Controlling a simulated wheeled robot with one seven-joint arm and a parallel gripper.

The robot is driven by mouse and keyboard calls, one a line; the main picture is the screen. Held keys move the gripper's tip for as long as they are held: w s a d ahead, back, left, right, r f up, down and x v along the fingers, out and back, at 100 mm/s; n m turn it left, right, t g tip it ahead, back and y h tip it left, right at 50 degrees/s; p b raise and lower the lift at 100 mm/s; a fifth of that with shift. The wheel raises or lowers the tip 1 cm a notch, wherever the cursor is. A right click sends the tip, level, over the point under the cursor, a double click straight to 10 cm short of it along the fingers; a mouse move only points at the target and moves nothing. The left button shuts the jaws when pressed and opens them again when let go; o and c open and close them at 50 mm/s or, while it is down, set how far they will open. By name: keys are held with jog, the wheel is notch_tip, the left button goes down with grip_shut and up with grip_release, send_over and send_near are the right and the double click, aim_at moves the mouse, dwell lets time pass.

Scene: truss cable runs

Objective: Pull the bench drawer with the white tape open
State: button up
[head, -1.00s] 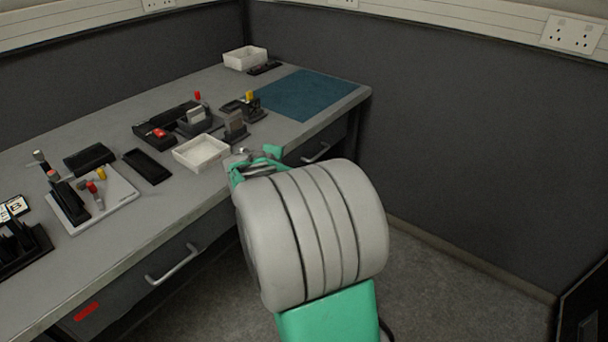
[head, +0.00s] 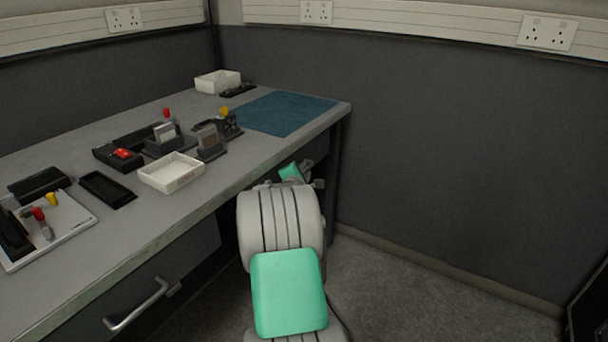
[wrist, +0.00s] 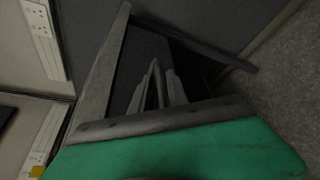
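The grey bench (head: 215,190) has a left drawer (head: 175,258) with a bar handle (head: 140,306) at lower left. The right drawer is below the blue mat, mostly hidden behind my arm in the head view. No white tape shows in any view. My gripper (head: 302,170) is low at the bench's right front, beside the right drawer. In the wrist view my gripper's fingers (wrist: 163,88) point at the dark drawer front, with a pale bar, apparently its handle (wrist: 154,72), close at them. Whether they touch or grip it is unclear.
On the bench are a blue mat (head: 280,113), a white tray (head: 171,173), a white box (head: 217,82) and several dark holders. The bench leg (head: 334,170) stands right of my gripper.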

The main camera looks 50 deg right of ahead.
jog(key=shift+c, duration=0.3)
grip_shut()
dwell(1.1)
